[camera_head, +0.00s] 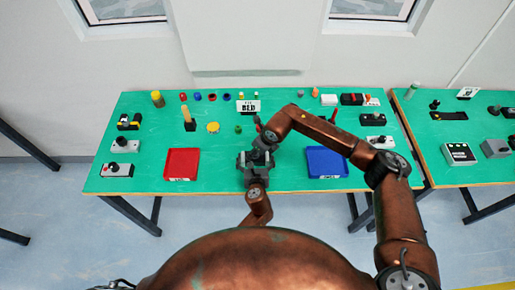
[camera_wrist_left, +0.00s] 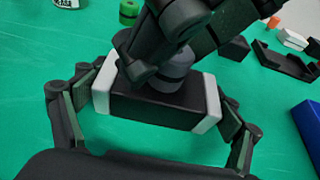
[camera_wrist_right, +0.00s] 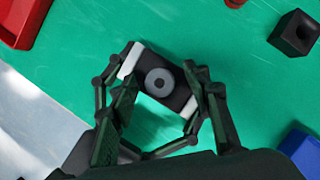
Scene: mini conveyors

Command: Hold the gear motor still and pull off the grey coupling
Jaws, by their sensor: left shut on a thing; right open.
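The gear motor, a black block with pale end caps, is in the left wrist view (camera_wrist_left: 155,107). My left gripper (camera_wrist_left: 158,112) is shut across its two ends. The grey coupling (camera_wrist_left: 172,75) stands on top of the motor. In the right wrist view the coupling is a round grey ring with a dark centre (camera_wrist_right: 160,81), on the black motor body (camera_wrist_right: 146,65). My right gripper (camera_wrist_right: 160,92) is open, above the motor with its fingers on either side of the coupling. It partly hides the coupling in the left wrist view. In the head view both grippers meet at mid-table, hiding most of the motor.
A red tray (camera_head: 166,174) lies left of the grippers and a blue tray (camera_head: 312,172) lies right. A black square block with a hole (camera_wrist_right: 295,33) stands nearby. Several small parts and a sign (camera_head: 249,106) line the back of the green table.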

